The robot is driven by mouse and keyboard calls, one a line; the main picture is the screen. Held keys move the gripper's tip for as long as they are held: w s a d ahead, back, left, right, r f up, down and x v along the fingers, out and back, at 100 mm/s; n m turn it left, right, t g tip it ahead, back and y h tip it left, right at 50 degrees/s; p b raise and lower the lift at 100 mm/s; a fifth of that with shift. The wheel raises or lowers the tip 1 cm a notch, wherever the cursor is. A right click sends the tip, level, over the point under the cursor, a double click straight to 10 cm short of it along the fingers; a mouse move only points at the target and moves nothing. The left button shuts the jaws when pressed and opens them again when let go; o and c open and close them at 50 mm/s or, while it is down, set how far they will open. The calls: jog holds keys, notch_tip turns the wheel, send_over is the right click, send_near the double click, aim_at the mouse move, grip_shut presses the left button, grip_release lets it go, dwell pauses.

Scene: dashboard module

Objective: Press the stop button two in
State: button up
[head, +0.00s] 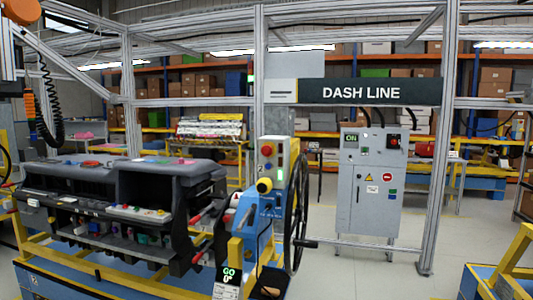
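A red round button (266,150) sits high on the front of a narrow grey control box (283,160), on the blue stand right of the dashboard module. Smaller buttons or lamps show below it. A mark beside the box may be a 2, but it is too small to be sure. A second red button (393,140) sits on a dark plate on the grey cabinet (368,205) further back. I cannot tell from the picture how far either button is pressed in. My gripper is not in view.
The dark dashboard module (125,195) rests on a yellow and blue frame at left. A black handwheel (297,205) with a protruding handle stands right of the control box. A yellow frame (505,275) occupies the lower right corner. Grey floor (400,275) between is clear.

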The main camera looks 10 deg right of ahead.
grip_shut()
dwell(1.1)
